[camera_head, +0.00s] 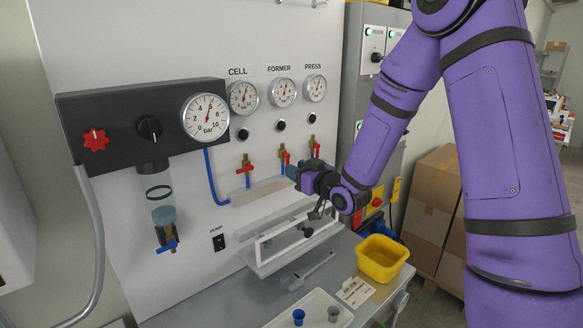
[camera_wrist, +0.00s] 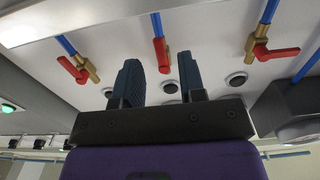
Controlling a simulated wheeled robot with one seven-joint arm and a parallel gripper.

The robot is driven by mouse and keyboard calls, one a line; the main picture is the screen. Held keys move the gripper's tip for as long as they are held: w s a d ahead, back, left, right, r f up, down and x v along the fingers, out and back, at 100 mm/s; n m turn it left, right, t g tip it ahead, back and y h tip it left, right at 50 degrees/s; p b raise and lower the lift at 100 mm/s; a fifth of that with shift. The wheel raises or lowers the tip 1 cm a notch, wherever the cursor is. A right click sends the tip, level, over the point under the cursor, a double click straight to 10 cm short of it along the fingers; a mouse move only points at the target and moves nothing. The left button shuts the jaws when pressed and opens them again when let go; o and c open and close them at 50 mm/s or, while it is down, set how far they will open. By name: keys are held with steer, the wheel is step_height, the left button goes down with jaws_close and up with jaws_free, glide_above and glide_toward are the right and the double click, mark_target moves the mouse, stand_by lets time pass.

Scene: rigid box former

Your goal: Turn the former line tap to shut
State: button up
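The former line tap has a red lever (camera_head: 286,158) on a brass body below the FORMER gauge (camera_head: 282,92). In the wrist view its red lever (camera_wrist: 160,54) lies along the pipe line, in line with the blue hose. My gripper (camera_wrist: 159,62) is open, its two dark fingers apart with the lever showing in the gap between their tips. I cannot tell whether they touch it. In the head view my gripper (camera_head: 293,174) is just below and beside the tap, partly hidden by its own wrist.
The cell tap (camera_head: 245,168) has its lever crosswise; the press tap (camera_head: 316,148) is close by on the right. A white shelf (camera_head: 258,190) and a framed former (camera_head: 290,240) lie below. A yellow bin (camera_head: 382,258) stands on the bench.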

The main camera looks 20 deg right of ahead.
mark_target(287, 161)
steer(key=shift+x, duration=1.4)
jaws_close()
